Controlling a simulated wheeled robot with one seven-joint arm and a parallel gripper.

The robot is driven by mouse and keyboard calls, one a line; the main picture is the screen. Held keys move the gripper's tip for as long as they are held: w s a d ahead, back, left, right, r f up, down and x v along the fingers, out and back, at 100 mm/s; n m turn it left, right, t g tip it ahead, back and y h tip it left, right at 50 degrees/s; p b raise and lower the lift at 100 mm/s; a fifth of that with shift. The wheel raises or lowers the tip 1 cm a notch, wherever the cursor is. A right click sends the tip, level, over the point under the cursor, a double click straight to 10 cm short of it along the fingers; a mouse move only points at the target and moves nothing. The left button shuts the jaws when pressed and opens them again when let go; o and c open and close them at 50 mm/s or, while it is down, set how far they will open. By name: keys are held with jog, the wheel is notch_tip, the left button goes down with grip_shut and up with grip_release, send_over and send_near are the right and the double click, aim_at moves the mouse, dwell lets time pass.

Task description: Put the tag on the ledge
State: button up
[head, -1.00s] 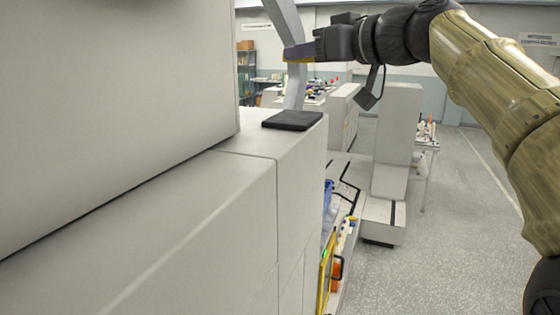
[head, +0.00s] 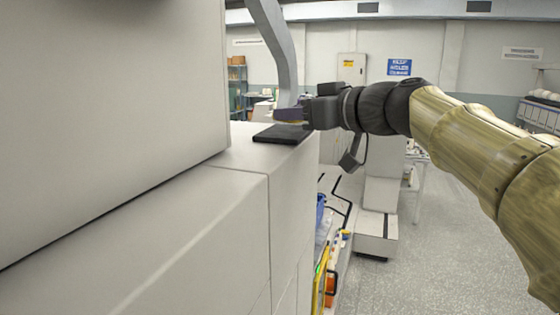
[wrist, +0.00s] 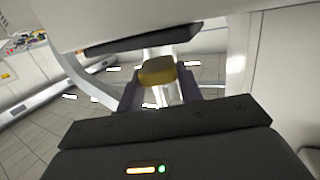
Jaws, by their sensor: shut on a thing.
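My gripper (head: 290,115) is shut on a small yellow block, which I take to be the tag (wrist: 157,71); it shows between the purple fingers in the wrist view. In the head view the tag is mostly hidden by the fingers. The ledge (head: 240,148) is the pale top of a cabinet, with a flat black pad (head: 281,134) on it near the far end. The pad also shows as a dark slab in the wrist view (wrist: 145,40). The fingers are just above the pad in the head view; I cannot tell whether the tag touches it.
A tall pale cabinet wall (head: 110,100) rises on the left beside the ledge. A grey curved post (head: 276,45) stands behind the pad. Below and right are a shelf with a yellow-framed item (head: 321,280) and a pale stepped unit (head: 376,225). Open floor lies at right.

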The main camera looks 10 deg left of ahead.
jog(key=shift+f, duration=0.5)
jog(key=shift+w+a+f+b, duration=0.15)
jog(key=shift+w+f+b, duration=0.2)
jog(key=shift+f+b, duration=0.25)
jog(key=o, duration=1)
jog(key=shift+c, duration=0.2)
